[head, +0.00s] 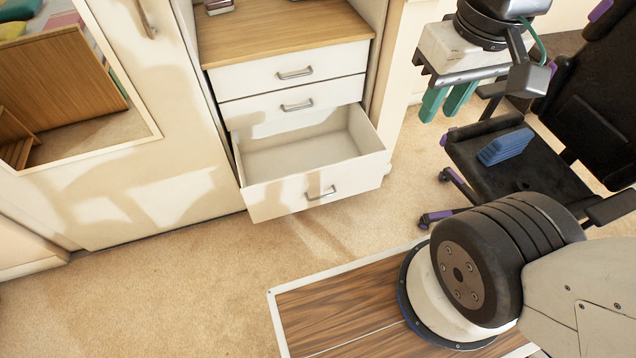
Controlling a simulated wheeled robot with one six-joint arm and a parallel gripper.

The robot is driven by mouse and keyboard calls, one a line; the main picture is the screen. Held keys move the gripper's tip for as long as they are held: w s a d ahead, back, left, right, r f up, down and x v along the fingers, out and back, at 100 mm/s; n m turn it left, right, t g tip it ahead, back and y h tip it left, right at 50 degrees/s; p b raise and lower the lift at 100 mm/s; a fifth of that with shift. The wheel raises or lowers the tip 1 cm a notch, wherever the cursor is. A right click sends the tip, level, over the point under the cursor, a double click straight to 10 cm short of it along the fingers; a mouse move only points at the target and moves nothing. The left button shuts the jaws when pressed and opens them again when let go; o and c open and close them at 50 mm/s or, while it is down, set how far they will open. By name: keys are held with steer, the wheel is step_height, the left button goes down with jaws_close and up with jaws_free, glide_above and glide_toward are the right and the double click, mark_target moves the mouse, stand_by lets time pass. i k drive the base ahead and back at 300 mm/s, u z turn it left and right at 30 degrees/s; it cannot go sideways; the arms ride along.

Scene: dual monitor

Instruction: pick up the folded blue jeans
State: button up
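The folded blue jeans (505,147) lie as a small flat stack on the black seat of an office chair (470,158). My gripper (441,115) is at the upper right of the head view, with its two teal fingers pointing down. A narrow gap shows between the fingers, and nothing is held in it. In the picture the fingertips are above and to the left of the jeans, apart from them. How far they are from the seat in depth is hard to tell.
The chair's backrest (578,120) rises right of the jeans, with an armrest (612,207) nearby. A white cabinet (290,75) at centre has its bottom drawer (320,188) pulled open and empty. Carpet (160,290) at the lower left is clear.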

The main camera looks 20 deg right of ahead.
mark_target(511, 144)
steer(key=z, duration=0.05)
steer(key=k, duration=0.15)
steer(key=z, duration=1.45)
